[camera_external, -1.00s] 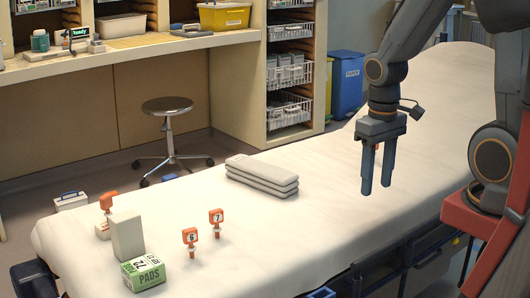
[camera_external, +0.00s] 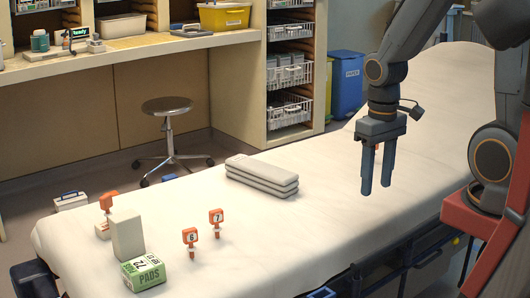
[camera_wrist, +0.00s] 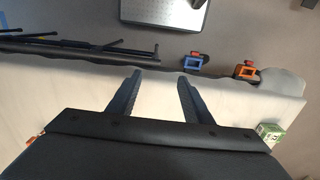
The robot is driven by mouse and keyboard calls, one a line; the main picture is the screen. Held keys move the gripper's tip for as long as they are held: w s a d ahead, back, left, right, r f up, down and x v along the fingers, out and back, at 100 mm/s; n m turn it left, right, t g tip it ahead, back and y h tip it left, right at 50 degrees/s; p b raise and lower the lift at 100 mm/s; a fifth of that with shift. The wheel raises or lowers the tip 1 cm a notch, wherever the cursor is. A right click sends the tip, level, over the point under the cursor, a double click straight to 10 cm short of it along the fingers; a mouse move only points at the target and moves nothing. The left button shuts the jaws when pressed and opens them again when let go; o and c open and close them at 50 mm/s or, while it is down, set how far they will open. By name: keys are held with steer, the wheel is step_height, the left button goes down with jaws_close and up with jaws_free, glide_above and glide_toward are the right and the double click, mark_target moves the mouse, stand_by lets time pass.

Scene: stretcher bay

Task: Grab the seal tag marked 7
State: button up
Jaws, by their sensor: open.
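The seal tag marked 7 (camera_external: 216,217) is orange and stands upright on the white stretcher sheet. The tag marked 6 (camera_external: 190,237) stands just to its left and nearer the camera. A third orange tag (camera_external: 108,201) is farther left, partly behind a pale block; its number cannot be read. My gripper (camera_external: 376,190) points down with its fingers apart and empty, above the stretcher well to the right of the tags. In the wrist view the gripper fingers (camera_wrist: 160,92) are spread with nothing between them. I cannot make out tag 7 there.
A folded grey cloth stack (camera_external: 262,175) lies between tags and gripper. The sheet (camera_external: 300,225) in front of the stack is clear.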

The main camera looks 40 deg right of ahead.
steer(key=shift+c, duration=1)
steer(key=m+y+p, duration=0.2)
steer(key=m+y, duration=0.3)
steer(key=m, duration=1.4)
glide_above(217, 210)
steer(key=d, duration=0.2)
step_height(217, 210, down, 6)
steer(key=shift+t+h, duration=0.3)
steer(key=shift+p+x, duration=0.8)
steer(key=shift+x, duration=2.8)
steer(key=shift+s+d, duration=0.15)
steer(key=shift+d, duration=0.05)
steer(key=shift+c, duration=0.4)
